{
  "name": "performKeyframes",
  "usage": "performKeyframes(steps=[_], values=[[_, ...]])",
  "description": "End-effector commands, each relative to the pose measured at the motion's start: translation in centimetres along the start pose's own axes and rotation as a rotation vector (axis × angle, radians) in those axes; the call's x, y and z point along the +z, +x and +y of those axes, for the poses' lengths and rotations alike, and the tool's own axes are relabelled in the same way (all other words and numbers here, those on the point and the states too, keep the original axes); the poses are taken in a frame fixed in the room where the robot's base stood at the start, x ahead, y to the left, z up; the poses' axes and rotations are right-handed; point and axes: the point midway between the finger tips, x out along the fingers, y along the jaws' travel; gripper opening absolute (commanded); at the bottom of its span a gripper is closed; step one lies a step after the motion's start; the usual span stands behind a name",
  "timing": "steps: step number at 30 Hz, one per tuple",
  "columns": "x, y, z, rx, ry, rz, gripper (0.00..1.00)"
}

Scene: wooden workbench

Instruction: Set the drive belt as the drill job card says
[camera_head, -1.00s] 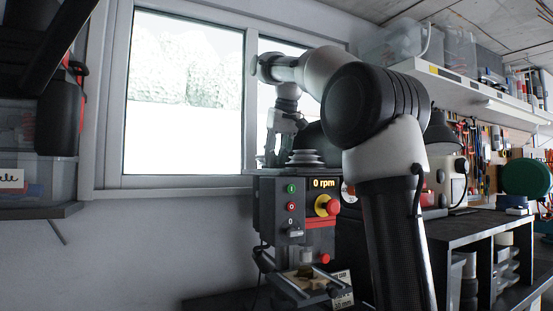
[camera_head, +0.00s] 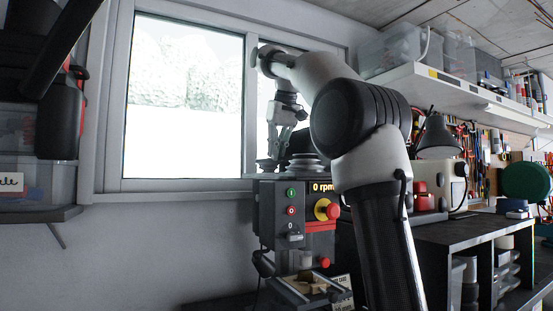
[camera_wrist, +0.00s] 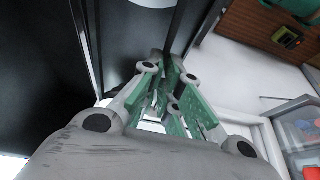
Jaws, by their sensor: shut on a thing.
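The bench drill (camera_head: 283,212) stands below the window, its display reading 0 rpm. A grey stepped pulley (camera_head: 307,164) sits on top of its head, and a second one (camera_head: 267,165) shows partly at the left. My gripper (camera_head: 272,150) reaches down at the left pulley from above. In the wrist view my gripper (camera_wrist: 172,62) has its green-lined fingers close together on something dark and thin, seemingly the drive belt; fingers and shadow mostly hide it.
The window frame (camera_head: 115,100) is close behind my gripper. A lamp (camera_head: 438,138) and a beige machine (camera_head: 450,185) stand right of my arm. A shelf (camera_head: 460,92) hangs at upper right. A black panel (camera_wrist: 45,60) is close to my gripper in the wrist view.

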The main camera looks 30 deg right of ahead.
Motion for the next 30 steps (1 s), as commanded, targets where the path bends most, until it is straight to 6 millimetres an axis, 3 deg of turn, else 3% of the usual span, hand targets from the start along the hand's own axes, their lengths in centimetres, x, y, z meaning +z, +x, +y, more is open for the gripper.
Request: performKeyframes(steps=[8,9,12,23,30], values=[[-0.2,-0.6,0.1,0.003,0.000,0.017,0.00],[-0.2,-0.6,0.1,0.003,0.000,0.018,0.12],[-0.2,-0.6,0.1,0.003,0.000,0.016,0.27],[-0.2,-0.8,0.0,0.002,0.000,0.011,0.27],[-0.3,-4.2,0.0,0.002,0.000,0.015,0.27]])
